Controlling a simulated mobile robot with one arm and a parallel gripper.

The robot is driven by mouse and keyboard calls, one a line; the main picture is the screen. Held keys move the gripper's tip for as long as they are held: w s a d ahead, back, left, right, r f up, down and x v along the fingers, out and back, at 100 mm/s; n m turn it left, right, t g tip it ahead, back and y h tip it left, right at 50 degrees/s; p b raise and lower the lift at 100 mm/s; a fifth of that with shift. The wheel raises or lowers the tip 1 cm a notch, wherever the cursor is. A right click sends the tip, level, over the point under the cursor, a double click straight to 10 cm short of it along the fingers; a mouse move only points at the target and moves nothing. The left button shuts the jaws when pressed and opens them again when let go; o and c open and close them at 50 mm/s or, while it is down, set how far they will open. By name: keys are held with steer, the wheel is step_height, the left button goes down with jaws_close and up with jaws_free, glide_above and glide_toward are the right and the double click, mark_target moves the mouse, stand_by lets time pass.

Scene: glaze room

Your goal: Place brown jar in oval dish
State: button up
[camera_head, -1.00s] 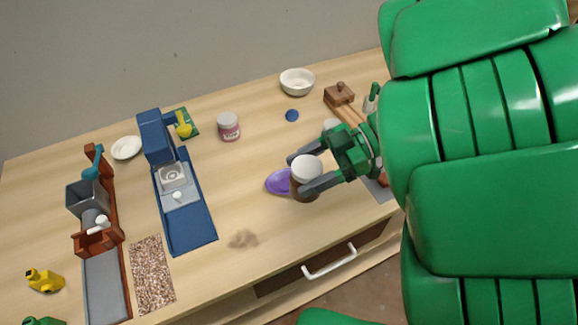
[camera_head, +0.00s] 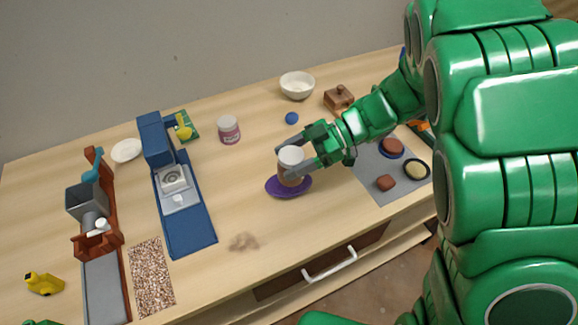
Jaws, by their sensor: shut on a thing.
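The brown jar (camera_head: 290,177) with a white lid is upright between the fingers of my gripper (camera_head: 291,160). My gripper is shut on it from the right. The purple oval dish (camera_head: 274,189) lies on the table directly under the jar. The jar covers the dish's middle, and its base appears to be within the dish's outline. I cannot tell whether the base touches the dish.
A pink-labelled jar (camera_head: 228,130) stands to the left, and a white bowl (camera_head: 297,85) is behind. A blue disc (camera_head: 292,118) and wooden block (camera_head: 338,98) lie behind the gripper. A grey mat (camera_head: 367,165) is at right. Table in front is mostly clear, with a brown smudge (camera_head: 244,241).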

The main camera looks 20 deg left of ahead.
steer(key=shift+w+a+f, duration=0.3)
steer(key=shift+w+f, duration=0.15)
steer(key=shift+f, duration=0.25)
steer(key=shift+w+a+f, duration=0.3)
steer(key=shift+w+f, duration=0.1)
steer(key=shift+f, duration=1.7)
steer(key=shift+f, duration=0.3)
steer(key=o, duration=1.2)
steer(key=shift+o, duration=0.2)
steer(key=shift+r, duration=0.15)
steer(key=shift+r, duration=0.2)
steer(key=v, duration=1.2)
steer(key=shift+f, duration=0.1)
